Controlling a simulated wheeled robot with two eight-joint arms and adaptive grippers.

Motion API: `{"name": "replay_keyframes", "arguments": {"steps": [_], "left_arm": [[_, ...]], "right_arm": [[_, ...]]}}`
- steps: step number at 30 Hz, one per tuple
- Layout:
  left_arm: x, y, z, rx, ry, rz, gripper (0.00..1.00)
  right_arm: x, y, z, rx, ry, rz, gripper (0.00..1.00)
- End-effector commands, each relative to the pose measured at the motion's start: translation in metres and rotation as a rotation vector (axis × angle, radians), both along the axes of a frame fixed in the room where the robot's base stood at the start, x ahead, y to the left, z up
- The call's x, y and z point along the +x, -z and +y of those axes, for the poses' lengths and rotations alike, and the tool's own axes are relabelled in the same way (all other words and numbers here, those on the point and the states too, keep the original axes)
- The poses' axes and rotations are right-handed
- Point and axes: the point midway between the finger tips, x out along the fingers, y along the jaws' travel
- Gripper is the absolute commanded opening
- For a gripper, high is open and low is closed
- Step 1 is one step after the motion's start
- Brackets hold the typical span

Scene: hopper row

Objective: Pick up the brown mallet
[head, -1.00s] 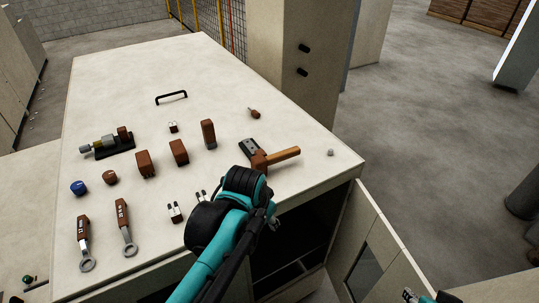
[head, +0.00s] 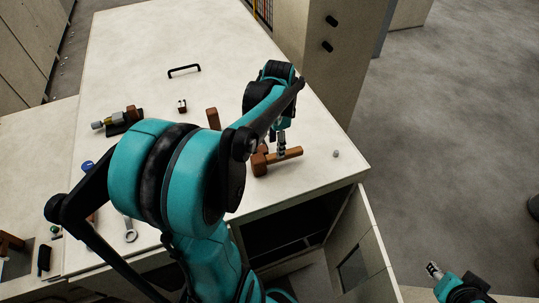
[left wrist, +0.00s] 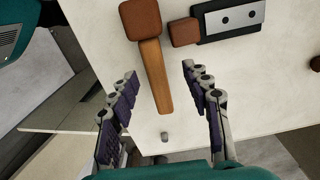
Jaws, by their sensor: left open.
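The brown mallet (head: 259,163) lies on the pale bench top near its front right, its lighter handle pointing right. In the left wrist view the mallet (left wrist: 154,77) has its head at the top and its handle running down between my fingers. My left gripper (head: 282,150) is over the handle, pointing down. In the wrist view my left gripper (left wrist: 160,73) is open, one finger on each side of the handle with a gap to both. My right gripper (head: 433,270) is at the lower right, away from the bench; its jaw opening is too small to judge.
A small brown block (left wrist: 184,32) and a dark plate with a grey face (left wrist: 230,20) lie beside the mallet head. A small grey knob (head: 336,154) stands right of the handle. A black handle (head: 184,70) is farther back. My left arm hides many bench objects.

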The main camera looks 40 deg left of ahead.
Motion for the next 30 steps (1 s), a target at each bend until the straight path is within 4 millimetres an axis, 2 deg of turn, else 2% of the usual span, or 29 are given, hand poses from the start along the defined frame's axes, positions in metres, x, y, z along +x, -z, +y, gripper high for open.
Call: {"name": "replay_keyframes", "arguments": {"steps": [12, 21, 22, 23, 27, 30], "left_arm": [[0.001, 0.056, -0.005, 0.000, 0.000, -0.001, 0.48], [0.001, 0.062, -0.006, 0.000, -0.001, -0.001, 0.48], [0.001, 0.062, -0.005, 0.000, -0.001, -0.001, 0.46], [0.001, 0.062, -0.005, 0.000, -0.001, -0.001, 0.38], [0.001, 0.062, -0.006, 0.000, -0.001, -0.001, 0.01], [0.001, 0.062, -0.005, 0.001, -0.001, -0.003, 0.00]], "right_arm": [[0.000, -0.005, 0.000, 0.000, 0.000, 0.000, 0.40], [0.000, -0.005, 0.000, 0.000, 0.000, 0.000, 0.40], [0.000, -0.005, 0.000, 0.000, 0.000, 0.000, 0.40], [0.000, -0.005, 0.000, 0.000, 0.000, 0.000, 0.40], [0.000, -0.005, 0.000, 0.000, 0.000, 0.000, 0.40], [0.000, -0.005, 0.000, 0.000, 0.000, 0.000, 0.40]]}}
